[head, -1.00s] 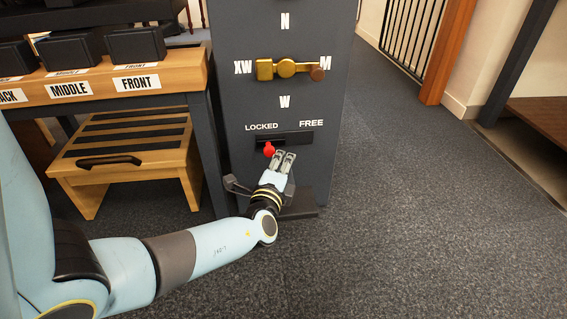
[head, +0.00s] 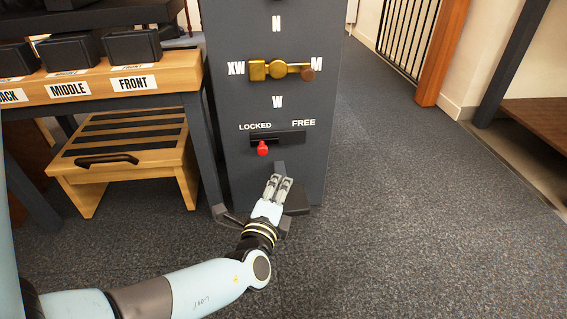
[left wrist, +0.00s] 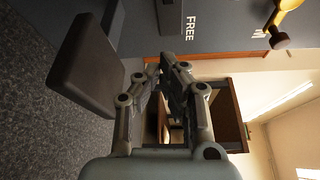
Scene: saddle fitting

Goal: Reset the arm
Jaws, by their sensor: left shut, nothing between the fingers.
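My left gripper (head: 279,180) is shut and empty in the head view. It is in front of the lower part of the dark grey panel (head: 225,105), below the red-knobbed lever (head: 263,149) and apart from it. The lever is at the LOCKED end of its slot. My left gripper (left wrist: 168,72) also shows in the left wrist view, with its fingers together. A brass dial handle (head: 280,70) sits above the slot, between the letters XW and M. My right gripper is not in view.
A wooden bench (head: 185,80) with black blocks on it stands to the left of the panel. A wooden step stool (head: 120,160) is under it. A dark foot plate (head: 297,200) juts out at the panel's base. The carpet (head: 420,210) on the right is clear.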

